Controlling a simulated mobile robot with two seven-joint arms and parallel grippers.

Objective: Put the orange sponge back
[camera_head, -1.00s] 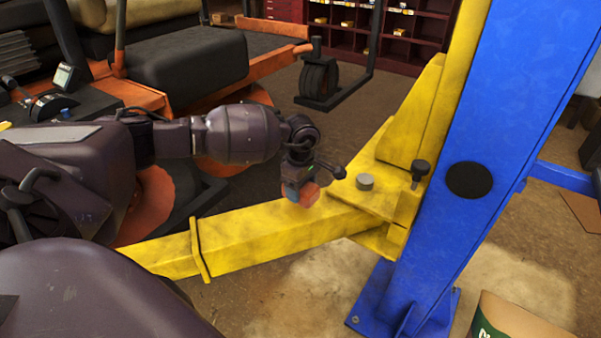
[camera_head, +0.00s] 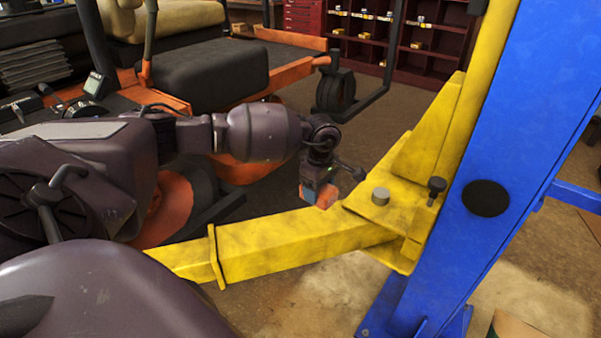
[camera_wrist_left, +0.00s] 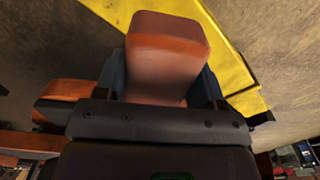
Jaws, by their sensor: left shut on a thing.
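The orange sponge (camera_head: 327,196) is a small block held in my left gripper (camera_head: 315,190) in the head view. The gripper and sponge show just above or in front of the yellow lift arm (camera_head: 290,240), near where it joins the blue post; whether the sponge touches the arm I cannot tell. In the left wrist view the sponge (camera_wrist_left: 165,60) fills the middle, with the gripper's fingers (camera_wrist_left: 165,85) on both sides of it and the yellow arm behind. My right gripper is not in view.
The blue lift post (camera_head: 520,130) stands at the right. A knob (camera_head: 437,187) and a round pin (camera_head: 380,196) stick up from the yellow bracket. An orange mower (camera_head: 200,70) stands behind my left arm. Dark red shelves (camera_head: 395,40) are at the back.

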